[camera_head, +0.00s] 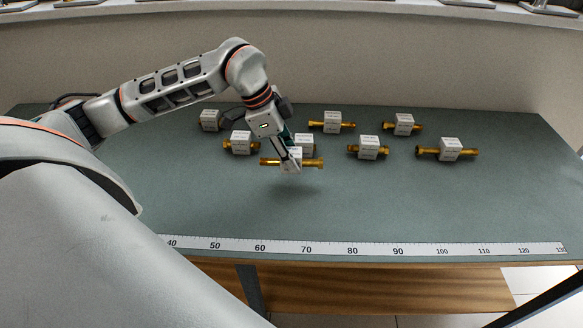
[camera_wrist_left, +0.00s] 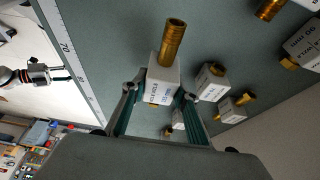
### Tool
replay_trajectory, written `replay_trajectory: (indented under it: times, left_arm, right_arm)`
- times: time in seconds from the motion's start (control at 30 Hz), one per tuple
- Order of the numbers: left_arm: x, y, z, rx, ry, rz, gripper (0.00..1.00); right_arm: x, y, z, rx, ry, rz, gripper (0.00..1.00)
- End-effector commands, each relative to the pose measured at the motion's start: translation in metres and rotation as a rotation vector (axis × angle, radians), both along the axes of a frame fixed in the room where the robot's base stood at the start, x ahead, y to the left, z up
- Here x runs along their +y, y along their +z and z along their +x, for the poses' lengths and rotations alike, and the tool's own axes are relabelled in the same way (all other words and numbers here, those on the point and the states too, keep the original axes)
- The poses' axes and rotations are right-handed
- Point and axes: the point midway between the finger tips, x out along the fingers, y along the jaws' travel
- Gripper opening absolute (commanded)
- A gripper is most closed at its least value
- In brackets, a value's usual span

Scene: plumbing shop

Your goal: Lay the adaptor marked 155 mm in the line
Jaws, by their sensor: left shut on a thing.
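My left gripper (camera_head: 290,166) is shut on a brass adaptor (camera_head: 312,163) with a white label block. It holds the adaptor roughly level, above the table; a soft shadow lies below. In the left wrist view the fingers (camera_wrist_left: 159,94) flank the white block, and a brass tube (camera_wrist_left: 173,38) sticks out from it. The print on the held block is too small to read, so I cannot tell whether it is marked 155 mm.
Several other adaptors with white blocks stand behind on the green table (camera_head: 400,205), among them a long one (camera_head: 450,149) at right, one in the middle (camera_head: 368,147) and one at left (camera_head: 240,143). A numbered measuring strip (camera_head: 380,249) runs along the front edge. The table between is clear.

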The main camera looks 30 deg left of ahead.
Motion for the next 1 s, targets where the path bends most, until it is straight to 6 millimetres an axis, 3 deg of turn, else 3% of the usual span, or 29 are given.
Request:
replay_trajectory:
  times: [0.3,0.73,0.77,0.8,1.0]
  left_arm:
    - [0.0,-0.039,-0.001,0.004,0.001,0.0,0.03]
    - [0.0,-0.046,0.0,0.0,0.0,0.0,0.03]
    - [0.0,-0.045,0.0,0.001,0.0,0.0,0.36]
    - [0.0,-0.045,0.0,0.001,0.0,0.0,0.45]
    - [0.0,-0.045,0.0,0.001,0.0,0.0,0.45]
  right_arm:
    - [0.0,0.001,0.0,0.0,0.0,0.0,0.4]
    - [0.0,-0.003,0.0,0.001,0.0,0.0,0.4]
    - [0.0,-0.002,0.0,0.001,0.0,0.0,0.4]
    - [0.0,-0.002,0.0,0.001,0.0,0.0,0.4]
    - [0.0,-0.001,0.0,0.001,0.0,0.0,0.4]
